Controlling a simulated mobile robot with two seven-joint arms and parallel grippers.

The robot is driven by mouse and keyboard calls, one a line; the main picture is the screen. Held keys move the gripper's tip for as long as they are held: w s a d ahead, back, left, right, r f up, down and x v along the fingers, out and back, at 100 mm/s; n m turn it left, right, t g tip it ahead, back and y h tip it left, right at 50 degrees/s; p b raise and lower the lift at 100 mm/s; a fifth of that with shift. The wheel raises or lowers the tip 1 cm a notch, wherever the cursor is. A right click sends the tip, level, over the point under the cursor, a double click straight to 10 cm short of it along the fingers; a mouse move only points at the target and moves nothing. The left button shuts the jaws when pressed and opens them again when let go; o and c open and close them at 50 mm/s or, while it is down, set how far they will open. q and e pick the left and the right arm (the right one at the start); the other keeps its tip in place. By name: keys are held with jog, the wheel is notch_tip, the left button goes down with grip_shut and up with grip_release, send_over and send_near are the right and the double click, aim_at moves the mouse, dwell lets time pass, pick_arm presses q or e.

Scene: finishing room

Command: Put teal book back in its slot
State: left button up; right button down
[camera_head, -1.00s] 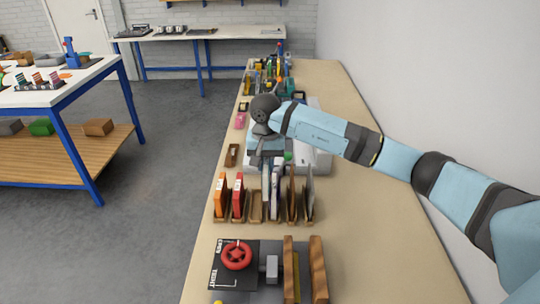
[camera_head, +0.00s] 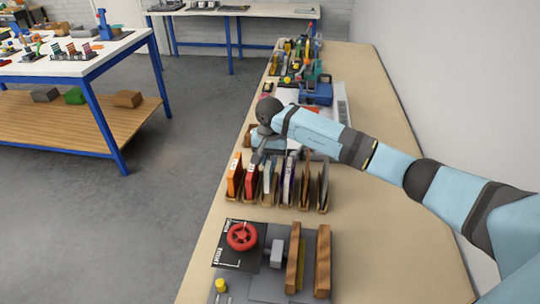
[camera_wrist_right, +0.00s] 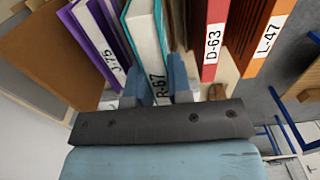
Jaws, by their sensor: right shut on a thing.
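The teal book (camera_wrist_right: 146,35), labelled R-67, is between the fingers of my right gripper (camera_wrist_right: 156,84) in the right wrist view. The gripper is shut on it. In the head view the teal book (camera_head: 268,180) stands roughly upright in line with the rack's third slot, between the red book (camera_head: 251,180) and the purple book (camera_head: 288,180). My right gripper (camera_head: 265,155) is at its far upper end. I cannot tell whether the book's bottom touches the slot floor. My left gripper is not in view.
An orange book (camera_head: 234,176) stands at the rack's left end, and brown and grey boards (camera_head: 322,186) at its right end. A fixture with a red handwheel (camera_head: 242,236) lies in front. The bench (camera_head: 375,230) is clear on the right.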

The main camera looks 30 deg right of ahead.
notch_tip(320, 180, down, 3)
jog(key=shift+r+b, duration=0.15)
jog(key=shift+b, duration=0.3)
jog(key=shift+f, duration=0.2)
jog(key=shift+b, duration=0.55)
dwell(0.9)
jog(key=shift+f+b, duration=0.55)
jog(key=shift+f, duration=0.1)
jog(key=c, duration=1.3)
grip_release()
jog(key=shift+c, duration=0.2)
jog(key=shift+r, duration=0.1)
